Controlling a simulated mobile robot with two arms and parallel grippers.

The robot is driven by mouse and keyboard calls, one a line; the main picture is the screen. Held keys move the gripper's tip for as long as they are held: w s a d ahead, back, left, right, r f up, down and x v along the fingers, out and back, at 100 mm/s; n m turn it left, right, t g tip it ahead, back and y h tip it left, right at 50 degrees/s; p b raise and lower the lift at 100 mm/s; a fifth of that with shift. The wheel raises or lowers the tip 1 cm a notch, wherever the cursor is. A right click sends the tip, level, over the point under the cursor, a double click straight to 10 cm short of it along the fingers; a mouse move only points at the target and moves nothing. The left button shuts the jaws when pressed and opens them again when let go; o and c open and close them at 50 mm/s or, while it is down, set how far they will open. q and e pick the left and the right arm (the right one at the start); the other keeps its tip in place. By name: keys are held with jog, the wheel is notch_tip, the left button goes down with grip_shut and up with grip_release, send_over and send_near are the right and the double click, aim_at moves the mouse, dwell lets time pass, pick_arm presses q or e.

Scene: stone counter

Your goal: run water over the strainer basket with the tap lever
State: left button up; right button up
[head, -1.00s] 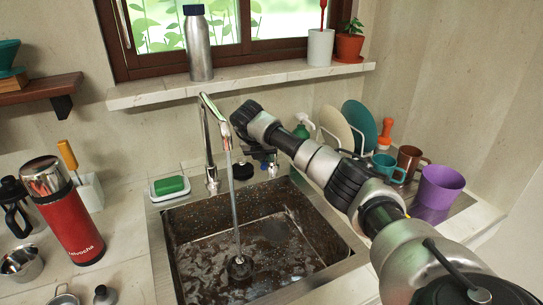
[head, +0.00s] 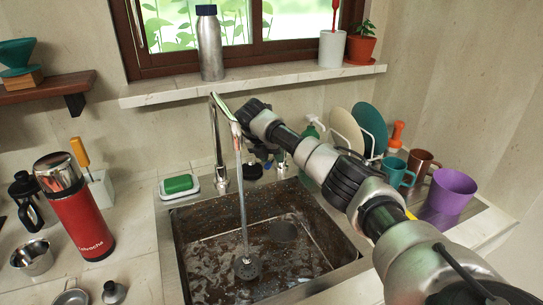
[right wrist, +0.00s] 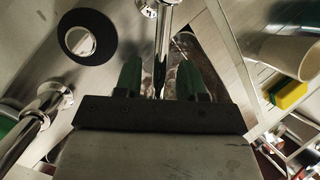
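The chrome tap (head: 217,140) stands behind the sink, and a stream of water (head: 241,205) falls from its spout. The stream lands on a dark round piece (head: 247,268) on the sink floor, which looks like the strainer basket; splash blurs its detail. My right gripper (head: 268,160) is behind the sink, beside the tap lever (head: 281,164), partly hidden by its own arm. In the right wrist view, its two fingers (right wrist: 160,78) are apart, with a chrome rod (right wrist: 162,45) between them and gaps visible at its sides. My left gripper is not in view.
A black ring (right wrist: 84,37) lies near the fingers. A soap dish with a green sponge (head: 179,185) stands left of the tap. Plates (head: 369,130), mugs and a purple cup (head: 447,192) stand right. A red flask (head: 75,207) stands left, a bottle (head: 209,45) on the sill.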

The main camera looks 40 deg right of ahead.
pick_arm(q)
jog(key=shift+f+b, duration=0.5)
pick_arm(e)
jog(key=v, duration=1)
jog(key=shift+a+r, duration=0.2)
jog(key=shift+r, duration=0.15)
